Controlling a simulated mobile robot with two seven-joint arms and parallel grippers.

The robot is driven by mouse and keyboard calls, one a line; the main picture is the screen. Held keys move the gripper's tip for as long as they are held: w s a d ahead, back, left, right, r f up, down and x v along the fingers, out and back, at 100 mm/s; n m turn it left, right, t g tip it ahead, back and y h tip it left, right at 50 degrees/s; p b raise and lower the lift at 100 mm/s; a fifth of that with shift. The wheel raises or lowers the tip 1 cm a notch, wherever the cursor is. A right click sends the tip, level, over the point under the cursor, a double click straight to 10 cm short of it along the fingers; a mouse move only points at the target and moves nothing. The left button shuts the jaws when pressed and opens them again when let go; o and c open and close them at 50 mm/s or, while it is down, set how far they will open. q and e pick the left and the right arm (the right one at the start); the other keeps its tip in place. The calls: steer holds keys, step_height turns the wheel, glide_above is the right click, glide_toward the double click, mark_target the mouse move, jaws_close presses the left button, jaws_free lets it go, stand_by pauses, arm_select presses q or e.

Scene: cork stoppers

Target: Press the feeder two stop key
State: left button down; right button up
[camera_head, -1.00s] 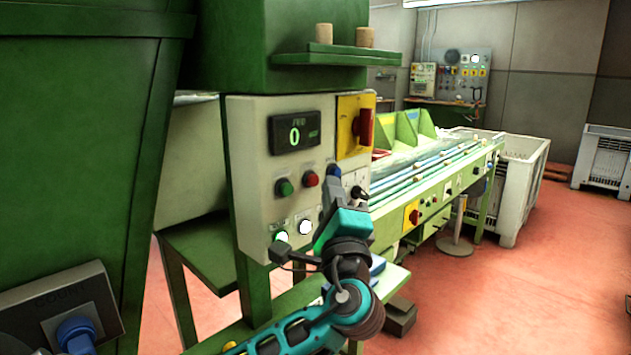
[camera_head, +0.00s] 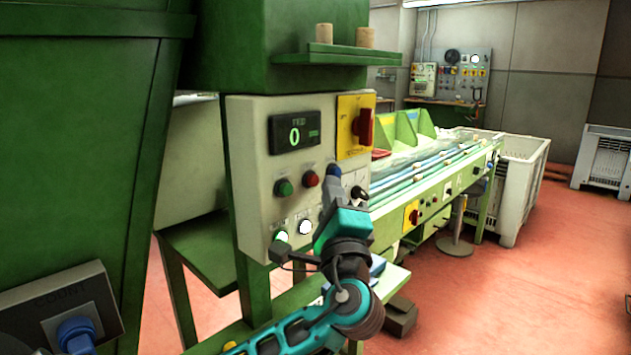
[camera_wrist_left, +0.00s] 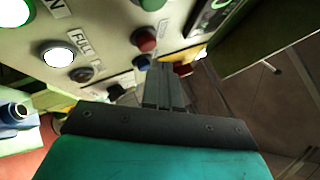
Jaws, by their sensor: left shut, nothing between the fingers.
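A pale control panel (camera_head: 255,200) on the green machine carries a dark display (camera_head: 294,132) that shows a 0. Below it are a green key (camera_head: 284,187) and a red key (camera_head: 311,179); I cannot read which is the feeder two stop key. The red key also shows in the left wrist view (camera_wrist_left: 144,40), with a blue key (camera_wrist_left: 143,62) beside it. My left gripper (camera_head: 334,190) is shut and empty, right of the red key. Its fingertips in the wrist view (camera_wrist_left: 162,70) are close to the blue and red keys; I cannot tell whether they touch. My right gripper is out of view.
A red rotary switch (camera_head: 364,126) on a yellow plate sits at the panel's upper right. A green shelf (camera_head: 335,57) with two corks juts out above. A conveyor table (camera_head: 440,180) runs behind to the right; red floor (camera_head: 540,270) is open.

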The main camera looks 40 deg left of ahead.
arm_select(q)
steer(key=shift+a, duration=0.1)
steer(key=shift+a, duration=0.3)
steer(key=shift+a, duration=0.45)
stand_by(0.6)
steer(key=shift+d, duration=0.85)
steer(key=d, duration=0.5)
steer(key=shift+s, duration=0.25)
stand_by(0.8)
